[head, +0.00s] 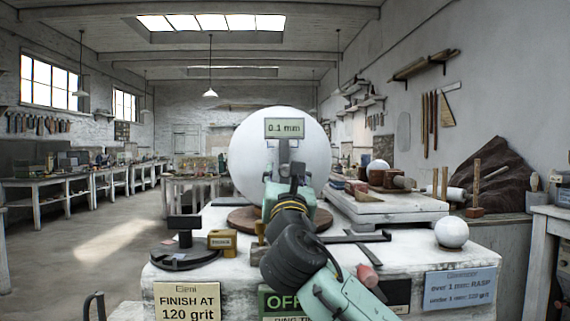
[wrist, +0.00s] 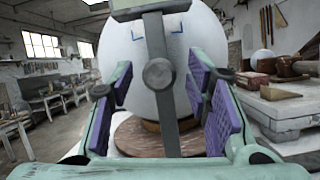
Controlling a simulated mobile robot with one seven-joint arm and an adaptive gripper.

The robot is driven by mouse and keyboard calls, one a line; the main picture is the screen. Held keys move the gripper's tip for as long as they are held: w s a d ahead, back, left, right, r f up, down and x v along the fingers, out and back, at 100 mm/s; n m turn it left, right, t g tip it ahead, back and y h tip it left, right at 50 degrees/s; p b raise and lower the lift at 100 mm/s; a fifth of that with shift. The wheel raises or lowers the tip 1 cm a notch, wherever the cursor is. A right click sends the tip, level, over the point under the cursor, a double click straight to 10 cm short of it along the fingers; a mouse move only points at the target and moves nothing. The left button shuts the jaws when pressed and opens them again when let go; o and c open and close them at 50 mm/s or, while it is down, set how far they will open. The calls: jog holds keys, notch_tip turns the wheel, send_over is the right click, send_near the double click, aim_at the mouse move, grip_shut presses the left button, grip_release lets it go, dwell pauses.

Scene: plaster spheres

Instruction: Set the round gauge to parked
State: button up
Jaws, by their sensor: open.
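A dark gauge arm with a display reading "0.1 mm" (head: 285,128) stands in front of a large white plaster sphere (head: 250,155). In the wrist view its dark upright bar (wrist: 155,40) carries a round knob (wrist: 159,73). The sphere (wrist: 135,70) sits behind it on a round brown turntable (head: 241,219). My gripper (wrist: 160,95) is open, its purple-padded fingers on either side of the bar. A gap shows between each finger and the bar. In the head view my arm partly hides the gauge's lower part.
On the white bench are a dark round stand with a post (head: 183,257), a yellow block (head: 222,241), a flat metal square (head: 360,237), a red-handled tool (head: 369,279) and a small plaster ball (head: 451,232). A white slab (head: 385,208) with tools lies behind right. Signs hang on the bench front.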

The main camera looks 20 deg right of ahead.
jog(key=shift+x, duration=0.95)
jog(key=shift+c, duration=0.3)
grip_shut()
